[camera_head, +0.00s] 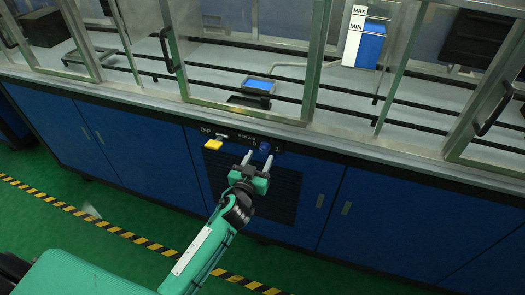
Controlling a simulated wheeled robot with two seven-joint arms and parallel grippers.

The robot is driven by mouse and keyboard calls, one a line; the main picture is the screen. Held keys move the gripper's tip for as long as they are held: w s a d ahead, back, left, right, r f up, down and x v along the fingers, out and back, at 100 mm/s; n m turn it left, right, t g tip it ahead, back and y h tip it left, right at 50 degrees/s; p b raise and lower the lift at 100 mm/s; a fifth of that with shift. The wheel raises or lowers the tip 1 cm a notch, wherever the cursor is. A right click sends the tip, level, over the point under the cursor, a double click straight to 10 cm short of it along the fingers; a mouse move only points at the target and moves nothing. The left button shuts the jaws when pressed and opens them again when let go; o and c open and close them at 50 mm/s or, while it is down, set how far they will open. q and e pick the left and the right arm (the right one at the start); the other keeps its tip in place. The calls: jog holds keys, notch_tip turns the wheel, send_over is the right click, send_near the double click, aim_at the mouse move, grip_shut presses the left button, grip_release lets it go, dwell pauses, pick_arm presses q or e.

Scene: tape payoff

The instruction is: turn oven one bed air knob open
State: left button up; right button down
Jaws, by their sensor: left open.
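A small blue knob (265,146) sits on the dark control strip (236,136) along the front edge of the bench, beside small white lettering. Its turned position is too small to tell. My left gripper (258,159) is just below and in front of it, with two pale fingers apart, pointing up toward the strip. Nothing is between the fingers. I cannot tell whether a fingertip touches the knob. My right gripper is not in view.
A yellow handle (213,144) sits left of the knob, near a DIP label. A dark vent grille (285,193) lies below. Above are framed glass doors with black handles (167,50), a small tray with blue contents (258,86) and a MAX/MIN-marked blue tank (370,45).

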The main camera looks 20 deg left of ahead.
aim_at(263, 151)
pick_arm(q)
jog(key=shift+w, duration=1.85)
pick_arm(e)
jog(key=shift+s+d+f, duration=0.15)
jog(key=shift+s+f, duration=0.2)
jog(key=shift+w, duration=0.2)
pick_arm(q)
jog(key=c, duration=0.9)
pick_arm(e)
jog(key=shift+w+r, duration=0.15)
